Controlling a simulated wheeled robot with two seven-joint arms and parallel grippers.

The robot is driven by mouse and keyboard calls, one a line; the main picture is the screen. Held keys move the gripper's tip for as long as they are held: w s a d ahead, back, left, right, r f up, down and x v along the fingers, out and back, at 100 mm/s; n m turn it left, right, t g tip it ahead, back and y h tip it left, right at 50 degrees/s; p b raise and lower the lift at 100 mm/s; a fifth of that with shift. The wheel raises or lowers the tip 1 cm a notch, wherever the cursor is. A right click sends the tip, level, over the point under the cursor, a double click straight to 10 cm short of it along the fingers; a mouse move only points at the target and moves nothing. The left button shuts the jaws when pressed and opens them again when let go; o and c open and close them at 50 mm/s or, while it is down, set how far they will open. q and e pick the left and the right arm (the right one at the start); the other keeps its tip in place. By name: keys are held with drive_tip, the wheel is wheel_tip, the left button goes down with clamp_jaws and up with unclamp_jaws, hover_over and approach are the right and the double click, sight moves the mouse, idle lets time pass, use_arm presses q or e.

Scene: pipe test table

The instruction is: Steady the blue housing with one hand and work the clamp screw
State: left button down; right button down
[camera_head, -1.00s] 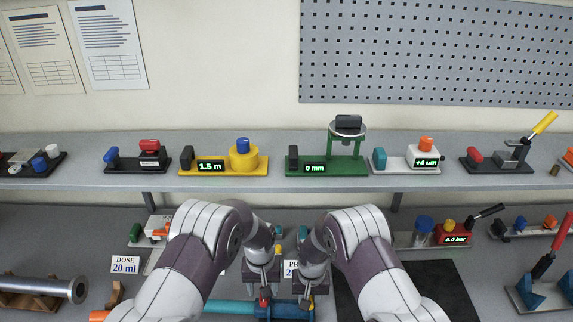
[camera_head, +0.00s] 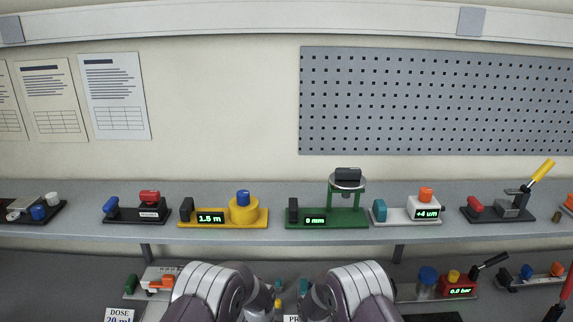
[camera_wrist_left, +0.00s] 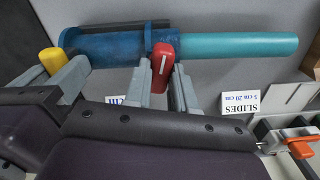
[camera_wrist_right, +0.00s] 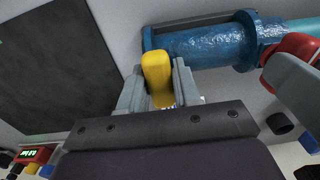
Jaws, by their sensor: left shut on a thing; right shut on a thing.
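The blue housing (camera_wrist_left: 105,46) lies along the top of the left wrist view, with a teal pipe (camera_wrist_left: 235,46) running out of its right end. It also shows in the right wrist view (camera_wrist_right: 200,46). My left gripper (camera_wrist_left: 168,72) is shut on a red handle (camera_wrist_left: 163,60) at the collar where housing and pipe meet. My right gripper (camera_wrist_right: 158,82) is shut on a yellow handle (camera_wrist_right: 157,70) beside the housing body. The head view shows only my arms at its bottom edge; the housing and both gripper tips are out of that frame.
A dark mat (camera_wrist_right: 52,62) lies beside the housing in the right wrist view. A "SLIDES" card (camera_wrist_left: 240,102) stands near the pipe. A shelf (camera_head: 90,230) behind carries several devices, including a green stand (camera_head: 325,217) and a yellow gauge (camera_head: 222,216).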

use_arm(q)
drive_tip(key=m, duration=0.3)
drive_tip(key=c, duration=0.9)
unclamp_jaws()
drive_tip(key=shift+o, duration=0.2)
wheel_tip(320, 180, up, 15)
